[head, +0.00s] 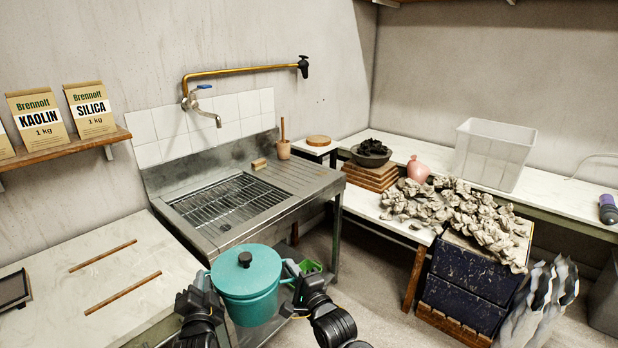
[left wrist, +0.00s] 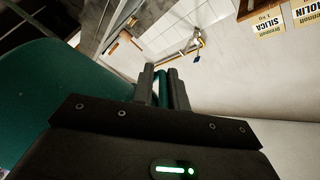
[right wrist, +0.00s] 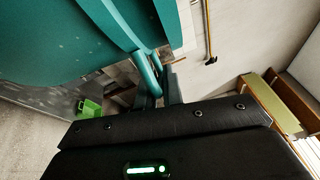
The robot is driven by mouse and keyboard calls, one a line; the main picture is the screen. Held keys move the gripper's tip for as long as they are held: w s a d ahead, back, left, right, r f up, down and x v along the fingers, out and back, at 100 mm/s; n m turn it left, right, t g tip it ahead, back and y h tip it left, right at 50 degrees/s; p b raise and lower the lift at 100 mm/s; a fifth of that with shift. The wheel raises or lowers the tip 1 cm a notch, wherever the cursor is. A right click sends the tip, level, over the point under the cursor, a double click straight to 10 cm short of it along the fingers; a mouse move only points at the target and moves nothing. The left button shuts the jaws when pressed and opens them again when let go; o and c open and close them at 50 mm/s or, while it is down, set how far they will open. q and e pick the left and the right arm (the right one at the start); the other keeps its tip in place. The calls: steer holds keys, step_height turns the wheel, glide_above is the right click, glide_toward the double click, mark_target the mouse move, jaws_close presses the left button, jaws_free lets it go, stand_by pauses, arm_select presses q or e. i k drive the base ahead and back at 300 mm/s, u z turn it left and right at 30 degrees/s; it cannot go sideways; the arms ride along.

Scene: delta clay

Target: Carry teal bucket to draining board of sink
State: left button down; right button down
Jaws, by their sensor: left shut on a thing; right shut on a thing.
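The teal bucket (head: 246,280) has a teal lid with a black knob. It is upright, held up between my two grippers, in front of the sink (head: 225,240). My left gripper (head: 206,282) is shut on its left handle, seen also in the left wrist view (left wrist: 163,88). My right gripper (head: 292,270) is shut on its right handle, seen also in the right wrist view (right wrist: 150,75). The draining board (head: 295,173) is the ribbed metal part right of the grated basin. The bucket hides part of the sink's front.
The middle of the draining board is clear. A table (head: 110,290) is at left.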

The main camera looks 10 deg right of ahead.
mark_target(295, 173)
steer(key=z, duration=0.25)
steer(key=i, duration=0.35)
steer(key=z, duration=0.9)
steer(key=i, duration=1)
steer(key=z, duration=0.45)
steer(key=i, duration=1.1)
steer(key=u, duration=0.65)
steer(key=i, duration=0.65)
steer(key=u, duration=1.25)
steer(key=i, duration=0.55)
steer(key=u, duration=0.5)
